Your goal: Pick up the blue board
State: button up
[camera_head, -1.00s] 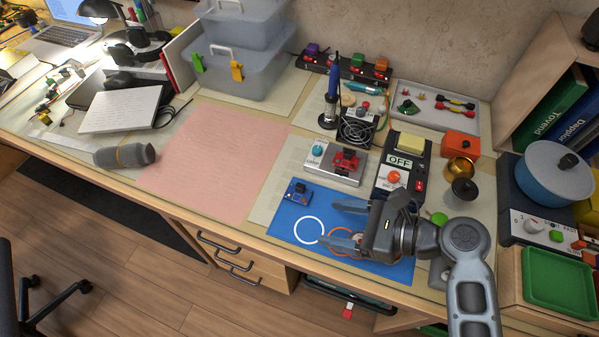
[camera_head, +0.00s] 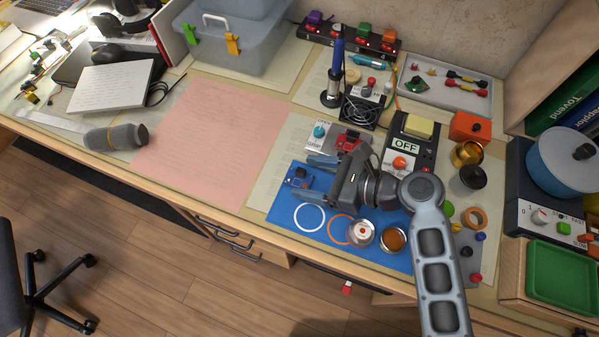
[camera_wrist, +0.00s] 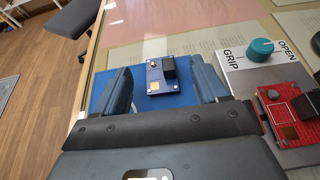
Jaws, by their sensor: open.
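The blue board (camera_wrist: 156,77) is a small circuit board with a dark block and a round metal part on top. It lies on the blue mat (camera_head: 285,215), near the mat's upper left corner. In the head view the board (camera_head: 298,177) is partly covered by my gripper. My gripper (camera_head: 316,175) is open, with one finger on each side of the board. In the wrist view the board shows between the fingers of my gripper (camera_wrist: 165,90), with gaps on both sides. I cannot tell how high the fingertips are above the mat.
A grey fixture with a teal knob (camera_wrist: 262,46) and a red board (camera_wrist: 290,113) stands close to the right finger. Two small round containers (camera_head: 361,234) sit on the mat's front part. The pink sheet (camera_head: 215,140) to the left is clear.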

jog(key=shift+x, duration=0.85)
jog(key=shift+s, duration=0.1)
jog(key=c, duration=1.1)
jog(key=shift+r, duration=0.15)
jog(key=shift+c, duration=0.2)
